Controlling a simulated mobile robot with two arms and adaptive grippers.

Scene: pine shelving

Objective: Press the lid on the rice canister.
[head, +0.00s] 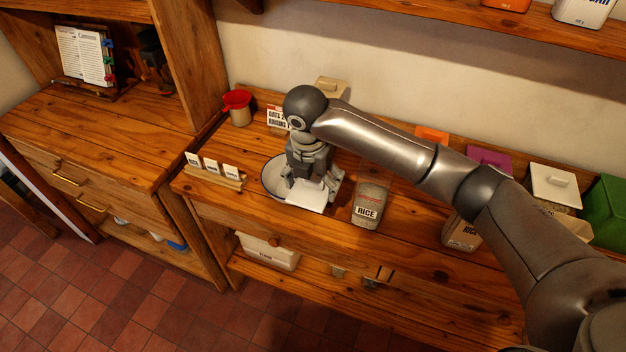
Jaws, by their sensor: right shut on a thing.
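A clear rice canister (368,208) with a "RICE" label stands upright on the wooden counter, right of my right gripper. My right gripper (310,184) points down over a pale round bowl (270,184). It is shut on a flat white lid (306,196), which overlaps the bowl's right side; whether they touch is unclear. The lid is apart from the canister, to its left. My left gripper is not in view.
A second container labelled rice (461,236) stands farther right, partly behind my arm. A white-lidded container (555,186) and a green box (607,212) are at the right. A small card rack (214,172) and a red-topped cup (238,106) are at the left.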

